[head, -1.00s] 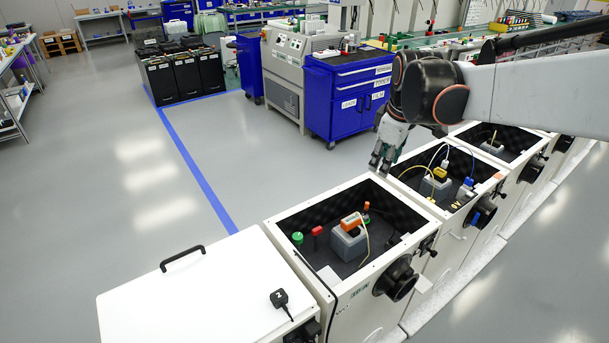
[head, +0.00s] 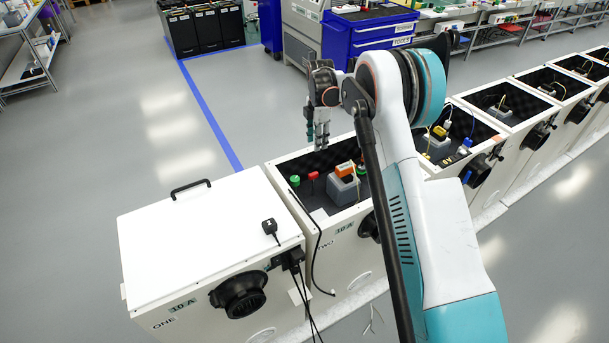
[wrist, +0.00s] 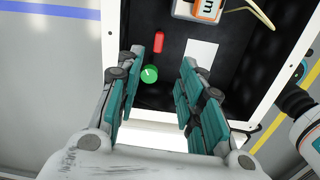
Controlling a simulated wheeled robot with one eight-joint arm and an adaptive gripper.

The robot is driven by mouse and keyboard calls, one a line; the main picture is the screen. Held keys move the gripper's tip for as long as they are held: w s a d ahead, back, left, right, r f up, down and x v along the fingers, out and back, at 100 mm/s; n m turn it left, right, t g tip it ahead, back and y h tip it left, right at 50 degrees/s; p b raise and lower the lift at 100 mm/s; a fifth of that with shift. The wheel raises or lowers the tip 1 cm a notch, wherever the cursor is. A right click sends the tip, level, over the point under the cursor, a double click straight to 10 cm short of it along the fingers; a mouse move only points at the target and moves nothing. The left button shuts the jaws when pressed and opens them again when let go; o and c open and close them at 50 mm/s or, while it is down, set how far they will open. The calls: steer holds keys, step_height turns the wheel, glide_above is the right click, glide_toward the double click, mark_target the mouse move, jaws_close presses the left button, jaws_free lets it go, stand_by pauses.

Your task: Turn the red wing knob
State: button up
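The red wing knob (head: 313,176) stands on the dark floor of the open cabinet marked two, near its back left. It also shows in the wrist view (wrist: 158,42), beyond my fingertips and left of centre. My gripper (head: 318,143) points down above this cabinet's back edge, higher than the knob and apart from it. In the wrist view my gripper (wrist: 168,75) is open, with its teal finger pads apart and nothing between them but the cabinet below. A green round knob (wrist: 149,74) lies close to the left finger in that view.
A grey box with an orange top (head: 344,180) stands right of the red knob. The cabinet's white rim (wrist: 262,105) surrounds the space. A closed white cabinet (head: 200,225) with a black handle is at left. More open cabinets (head: 510,110) run to the right.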

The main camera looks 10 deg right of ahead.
mark_target(313, 173)
steer(key=shift+n, duration=0.5)
steer(key=f+b, duration=0.1)
steer(key=f, duration=0.4)
steer(key=f+b, duration=0.1)
steer(key=f, duration=0.4)
steer(key=a+f+b, duration=0.1)
steer(key=f, duration=0.5)
steer(key=shift+w+b, duration=0.1)
steer(key=shift+b, duration=0.25)
jaws_close()
